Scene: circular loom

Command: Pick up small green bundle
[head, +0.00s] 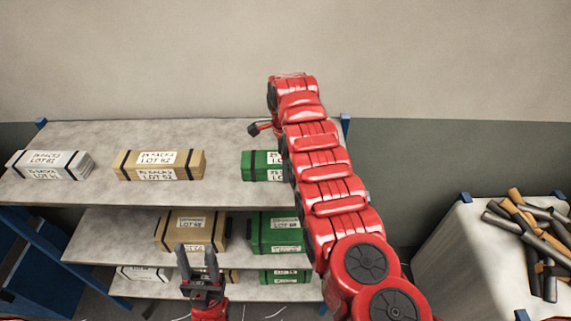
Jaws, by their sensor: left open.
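Three green bundles with black straps and white labels show on the shelf rack, one on each level. The top green bundle (257,174) is partly hidden behind my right arm. A thicker-looking green bundle (262,236) sits on the middle shelf, and a low green bundle (285,276) sits on the bottom shelf. My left gripper (198,258) is open and empty, fingers pointing up, left of the lower green bundles and in front of tan ones. A dark tip of my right gripper (261,128) shows left of the arm's far end; its jaws are unclear.
The rack's top shelf (100,190) also holds a white bundle (50,164) and a tan bundle (158,164). Another tan bundle (188,231) is on the middle shelf. At right, a grey bin (450,250) holds loose tubes (530,235). The top shelf's back strip is clear.

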